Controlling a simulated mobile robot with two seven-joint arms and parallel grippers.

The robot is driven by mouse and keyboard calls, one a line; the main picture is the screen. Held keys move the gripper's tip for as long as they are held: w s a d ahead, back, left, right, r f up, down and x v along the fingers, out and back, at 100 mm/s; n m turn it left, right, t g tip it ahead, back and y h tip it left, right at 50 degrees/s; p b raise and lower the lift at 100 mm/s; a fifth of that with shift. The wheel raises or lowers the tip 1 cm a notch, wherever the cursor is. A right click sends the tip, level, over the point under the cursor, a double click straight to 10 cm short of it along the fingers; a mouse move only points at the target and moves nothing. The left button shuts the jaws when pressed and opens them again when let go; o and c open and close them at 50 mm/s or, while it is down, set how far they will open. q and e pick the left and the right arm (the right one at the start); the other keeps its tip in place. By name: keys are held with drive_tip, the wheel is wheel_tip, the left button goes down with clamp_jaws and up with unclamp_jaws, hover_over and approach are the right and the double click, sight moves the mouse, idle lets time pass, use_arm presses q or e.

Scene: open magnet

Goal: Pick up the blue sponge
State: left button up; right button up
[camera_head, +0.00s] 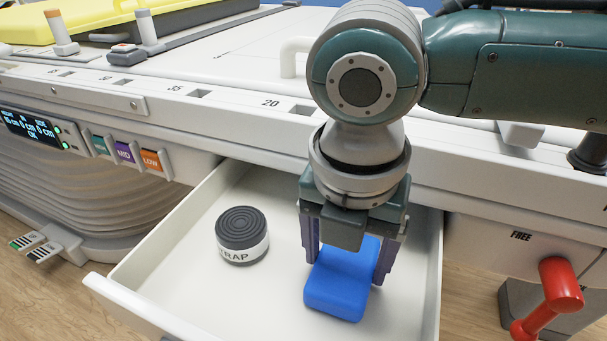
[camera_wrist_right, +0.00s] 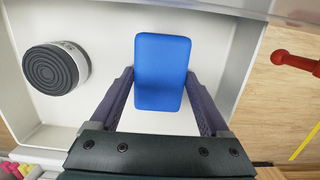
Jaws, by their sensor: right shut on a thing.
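The blue sponge (camera_head: 339,286) is a rounded block inside the open white drawer, in the right part of it. My right gripper (camera_head: 344,268) reaches down into the drawer from above, with one finger on each side of the sponge, shut on it. The right wrist view shows the sponge (camera_wrist_right: 162,72) between the two fingers (camera_wrist_right: 160,88), its far end sticking out past them. I cannot tell whether the sponge touches the drawer floor. My left gripper is not in view.
A dark grey roll with a white "WRAP" label (camera_head: 242,236) lies left of the sponge in the drawer (camera_head: 180,268). The drawer walls surround both. A red handle (camera_head: 553,294) stands to the right outside. The table edge overhangs the drawer's back.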

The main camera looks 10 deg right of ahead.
sight(345, 263)
wheel_tip(345, 263, up, 20)
drive_tip(key=p, duration=0.5)
drive_tip(key=shift+f+p, duration=0.2)
drive_tip(key=shift+p, duration=0.1)
